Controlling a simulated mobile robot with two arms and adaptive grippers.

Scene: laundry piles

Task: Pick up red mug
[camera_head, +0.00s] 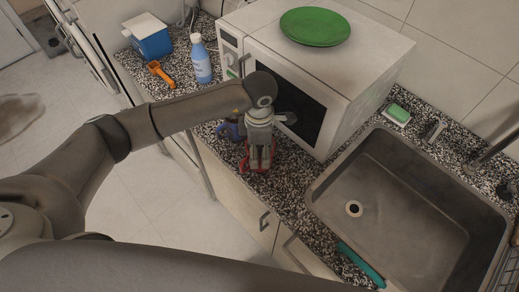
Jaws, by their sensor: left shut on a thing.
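The red mug (245,162) stands at the front edge of the speckled counter, in front of the microwave. Only small red parts of it show, because my left gripper covers most of it. My left gripper (260,164) reaches in from the left, points down and is shut on the red mug. I cannot tell whether the mug still touches the counter. My right gripper is not in view.
A blue object (230,130) is close left of the gripper. The microwave (340,62) with a green plate (315,27) stands behind.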

